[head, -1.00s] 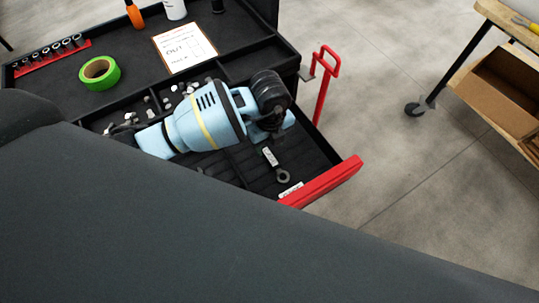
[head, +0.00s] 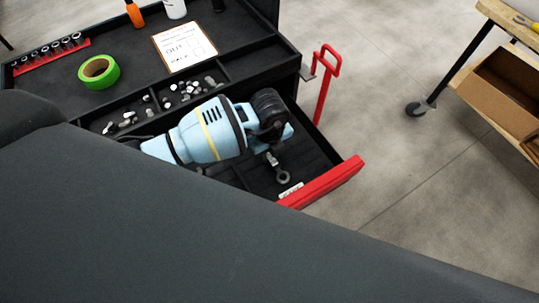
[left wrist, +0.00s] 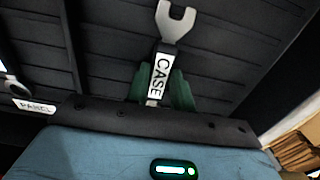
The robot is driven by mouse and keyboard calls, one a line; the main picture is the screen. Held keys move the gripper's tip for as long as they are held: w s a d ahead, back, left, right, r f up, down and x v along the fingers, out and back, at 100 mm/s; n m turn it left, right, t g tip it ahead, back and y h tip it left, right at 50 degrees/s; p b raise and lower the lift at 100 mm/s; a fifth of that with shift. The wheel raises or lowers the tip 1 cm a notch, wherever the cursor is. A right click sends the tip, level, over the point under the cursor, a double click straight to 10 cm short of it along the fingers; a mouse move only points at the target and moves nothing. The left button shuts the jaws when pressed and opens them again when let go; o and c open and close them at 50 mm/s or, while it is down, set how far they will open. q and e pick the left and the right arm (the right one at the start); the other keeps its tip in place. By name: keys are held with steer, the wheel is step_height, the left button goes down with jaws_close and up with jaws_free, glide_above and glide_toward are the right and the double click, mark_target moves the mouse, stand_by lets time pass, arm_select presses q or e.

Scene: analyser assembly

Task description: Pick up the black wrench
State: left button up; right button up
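In the left wrist view a grey wrench with an open-ended jaw and a white CASE label (left wrist: 175,22) lies over the ribbed drawer floor. The dark green fingertips of my left gripper (left wrist: 160,88) are on both sides of its labelled handle, very close to it. I cannot tell whether they press on it. In the head view the light-blue left arm reaches over the open drawer, and its gripper (head: 272,156) is small and partly hidden. A dark ring end of a wrench (head: 283,178) shows just below it. My right gripper is not in view.
The drawer has a red front (head: 322,184). A PANEL label (left wrist: 35,105) lies left, beside another tool (left wrist: 8,62). The cart top holds green tape (head: 99,72), a clipboard (head: 184,45) and a socket rail (head: 50,55). Small parts fill a compartment (head: 185,88). A table stands right.

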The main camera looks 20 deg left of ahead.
mark_target(269, 156)
arm_select(q)
jaws_close()
step_height(269, 156, up, 10)
steer(key=p, duration=0.1)
steer(key=shift+r, duration=0.1)
